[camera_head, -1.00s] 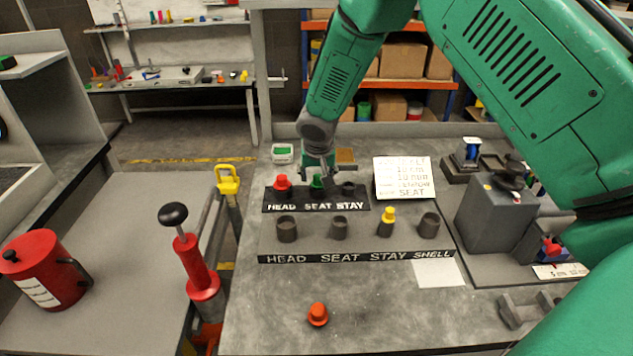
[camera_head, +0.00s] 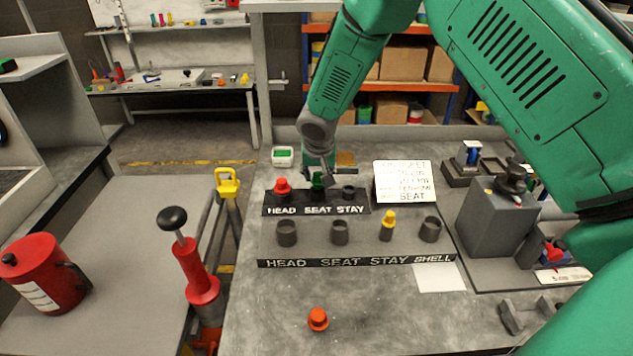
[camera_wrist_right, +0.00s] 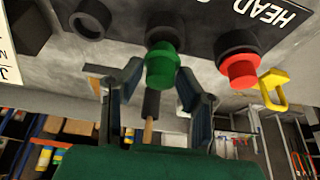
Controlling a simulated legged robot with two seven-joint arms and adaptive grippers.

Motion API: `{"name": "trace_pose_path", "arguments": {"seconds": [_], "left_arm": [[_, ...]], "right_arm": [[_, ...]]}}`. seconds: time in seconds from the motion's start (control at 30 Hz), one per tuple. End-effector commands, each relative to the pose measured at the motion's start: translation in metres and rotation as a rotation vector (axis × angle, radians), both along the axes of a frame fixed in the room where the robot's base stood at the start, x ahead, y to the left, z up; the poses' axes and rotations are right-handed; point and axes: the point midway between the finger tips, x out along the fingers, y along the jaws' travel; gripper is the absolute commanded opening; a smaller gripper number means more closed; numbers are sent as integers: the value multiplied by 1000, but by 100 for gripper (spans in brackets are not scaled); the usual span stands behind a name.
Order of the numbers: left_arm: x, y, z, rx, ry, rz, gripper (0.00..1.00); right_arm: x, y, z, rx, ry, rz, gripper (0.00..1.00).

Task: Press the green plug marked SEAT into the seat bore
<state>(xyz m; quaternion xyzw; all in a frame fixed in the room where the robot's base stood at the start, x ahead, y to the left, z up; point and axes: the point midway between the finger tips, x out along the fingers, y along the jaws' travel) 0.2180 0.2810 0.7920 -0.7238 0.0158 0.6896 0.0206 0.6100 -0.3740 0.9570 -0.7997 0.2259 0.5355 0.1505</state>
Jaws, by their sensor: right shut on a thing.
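The green plug (camera_head: 317,183) is at the SEAT place of the back rack (camera_head: 272,209), partly covered by my fingers. In the right wrist view the green plug (camera_wrist_right: 162,65) sits between the two fingers, in front of a dark cup (camera_wrist_right: 163,27). My right gripper (camera_head: 318,176) is shut on it; its fingers (camera_wrist_right: 160,80) show on both sides. I cannot tell whether the plug is clear of the cup. The front block (camera_head: 275,246) has an empty dark SEAT bore (camera_head: 339,233). My left gripper is not in view.
A red plug (camera_head: 282,187) and an empty STAY cup (camera_head: 348,193) flank the green plug. The front block holds HEAD (camera_head: 286,233) and SHELL (camera_head: 430,229) cups and a yellow plug (camera_head: 387,227). An orange plug (camera_head: 318,319) stands in front. A white card (camera_head: 405,180) stands right.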

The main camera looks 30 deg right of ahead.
Motion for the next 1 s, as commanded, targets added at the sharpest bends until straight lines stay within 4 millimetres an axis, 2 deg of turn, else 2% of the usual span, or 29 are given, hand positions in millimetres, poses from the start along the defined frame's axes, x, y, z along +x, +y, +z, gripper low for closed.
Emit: {"name": "trace_pose_path", "arguments": {"seconds": [0.03,0.2,0.37,0.47,0.57,0.9,1.0], "left_arm": [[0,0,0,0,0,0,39],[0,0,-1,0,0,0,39],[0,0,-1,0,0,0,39],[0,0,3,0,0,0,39],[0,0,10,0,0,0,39],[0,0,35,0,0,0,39],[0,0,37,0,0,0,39]], "right_arm": [[1,0,12,2,-6,-3,10],[1,0,47,2,-5,-2,10],[0,1,71,-1,-3,7,10],[-10,6,80,-11,-4,48,10],[-31,15,85,-30,-5,134,10],[-133,46,95,-29,0,459,10],[-150,50,96,-18,4,501,10]]}}
